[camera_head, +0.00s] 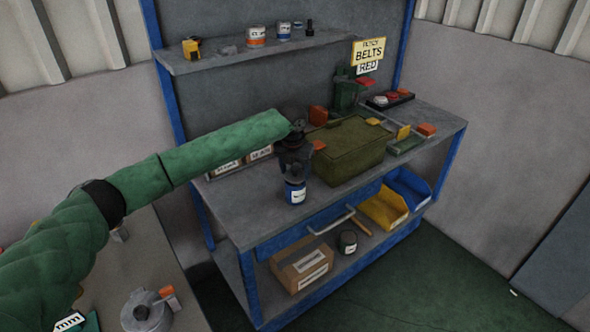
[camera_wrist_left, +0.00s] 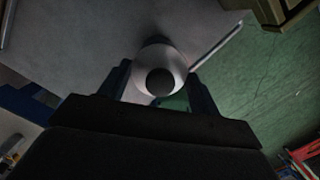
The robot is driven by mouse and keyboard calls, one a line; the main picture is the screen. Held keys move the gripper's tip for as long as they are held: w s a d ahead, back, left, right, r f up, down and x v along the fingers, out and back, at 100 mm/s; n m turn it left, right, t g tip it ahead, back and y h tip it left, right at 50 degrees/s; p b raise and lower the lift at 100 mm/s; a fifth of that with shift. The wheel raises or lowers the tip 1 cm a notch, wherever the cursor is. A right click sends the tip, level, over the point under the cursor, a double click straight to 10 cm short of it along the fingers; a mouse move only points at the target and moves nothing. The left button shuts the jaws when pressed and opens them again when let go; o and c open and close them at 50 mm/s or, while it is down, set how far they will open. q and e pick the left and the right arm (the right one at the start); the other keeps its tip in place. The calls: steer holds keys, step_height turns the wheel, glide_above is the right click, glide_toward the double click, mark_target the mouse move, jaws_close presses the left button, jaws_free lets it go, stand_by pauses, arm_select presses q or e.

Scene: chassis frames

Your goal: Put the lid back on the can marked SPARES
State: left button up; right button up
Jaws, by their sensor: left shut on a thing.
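My left gripper (camera_head: 294,168) reaches over the front of the workbench and points down. A dark can with a pale label (camera_head: 347,242) stands on the lower shelf. I cannot make out SPARES or a separate lid. My right gripper is not in view.
A green lidded box (camera_head: 350,152) stands close right of my left gripper on the workbench (camera_head: 262,212). Labelled bins are behind the arm. An upper shelf (camera_head: 240,54) holds cans. A cardboard box (camera_head: 301,265) and blue and yellow bins are below. The bench's front left is clear.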

arm_select(q)
steer(key=shift+r+p, duration=0.1)
steer(key=shift+p, duration=0.5)
stand_by(0.8)
steer(key=shift+f+p, duration=0.2)
steer(key=shift+p, duration=0.5)
stand_by(1.5)
stand_by(0.3)
steer(key=o, duration=1.3)
steer(key=shift+r, duration=0.1)
